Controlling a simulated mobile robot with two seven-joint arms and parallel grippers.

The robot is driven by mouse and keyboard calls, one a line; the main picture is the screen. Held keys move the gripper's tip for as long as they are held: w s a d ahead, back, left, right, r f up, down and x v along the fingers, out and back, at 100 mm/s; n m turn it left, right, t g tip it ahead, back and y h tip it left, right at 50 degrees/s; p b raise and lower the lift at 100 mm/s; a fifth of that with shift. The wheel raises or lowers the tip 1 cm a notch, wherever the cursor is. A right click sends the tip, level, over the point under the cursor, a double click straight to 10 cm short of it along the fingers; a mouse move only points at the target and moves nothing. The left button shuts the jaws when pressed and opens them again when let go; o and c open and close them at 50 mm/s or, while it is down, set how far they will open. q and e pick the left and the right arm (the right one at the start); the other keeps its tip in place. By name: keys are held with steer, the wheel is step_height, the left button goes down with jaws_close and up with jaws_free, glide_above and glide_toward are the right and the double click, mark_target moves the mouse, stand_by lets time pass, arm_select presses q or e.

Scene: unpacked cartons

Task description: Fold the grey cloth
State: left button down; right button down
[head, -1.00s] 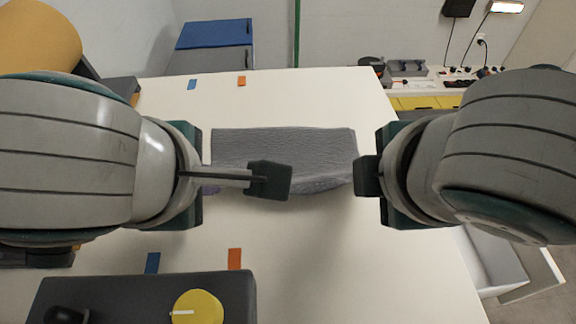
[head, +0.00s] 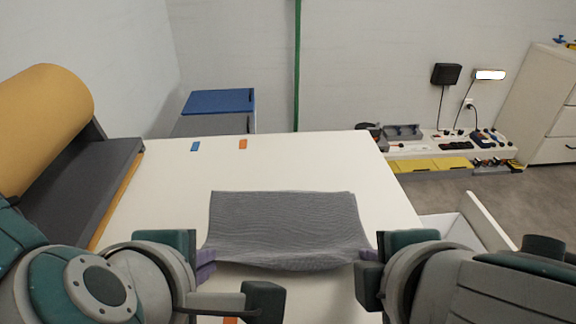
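The grey cloth (head: 285,228) lies on the white table. Its far edge is straight and flat, and its near edge bows and sags between its two near corners. My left gripper (head: 205,264) is at the near left corner, its purple fingers closed together on the cloth's edge. My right gripper (head: 366,256) is at the near right corner. Only a little of its purple fingers shows, meeting the cloth's edge; the rest is hidden behind its dark housing. The table under the near edge is partly hidden by my arms.
The white table (head: 165,180) is clear beyond the cloth. Blue tape (head: 195,146) and orange tape (head: 243,144) mark its far part. A dark machine with a yellow roll (head: 45,125) stands at the left. A blue-topped box (head: 218,101) is behind the table, and an open white box (head: 455,225) is at the right.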

arm_select(q)
steer(key=c, duration=0.7)
jaws_free()
steer(key=shift+c, duration=0.2)
arm_select(e)
steer(key=c, duration=0.7)
jaws_free()
steer(key=shift+c, duration=0.2)
arm_select(q)
steer(key=v, duration=0.7)
steer(key=w+v, duration=0.1)
steer(key=v, duration=0.3)
steer(key=shift+d+r, duration=0.15)
steer(key=shift+r, duration=0.25)
arm_select(e)
steer(key=v, duration=0.7)
steer(key=w+v, duration=0.1)
steer(key=v, duration=0.3)
steer(key=shift+a+r, duration=0.15)
steer(key=shift+r, duration=0.25)
